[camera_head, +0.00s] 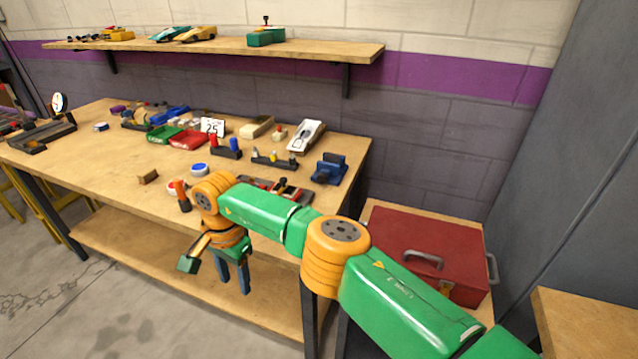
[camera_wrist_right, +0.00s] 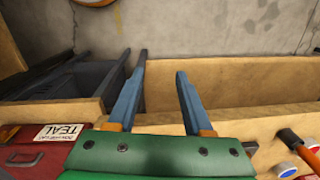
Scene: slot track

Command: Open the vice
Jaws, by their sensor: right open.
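The vice (camera_head: 330,168), small and blue, stands on the right end of the workbench top (camera_head: 110,165), near the back edge. Its jaw gap is too small to make out. My right gripper (camera_head: 236,286) hangs in front of the bench's front edge, below the top, with its fingers pointing down. It is well apart from the vice, to its left and nearer to me. In the right wrist view the two blue fingers (camera_wrist_right: 160,72) are spread with nothing between them. The vice is not seen there. My left gripper is out of view.
My right arm crosses over the bench's right front corner. A red toolbox (camera_head: 420,245) sits right of the bench. Several tools, trays and a "25" card (camera_head: 212,127) crowd the bench's back. An orange-handled tool (camera_head: 181,192) stands near the arm. A shelf (camera_head: 330,52) hangs above.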

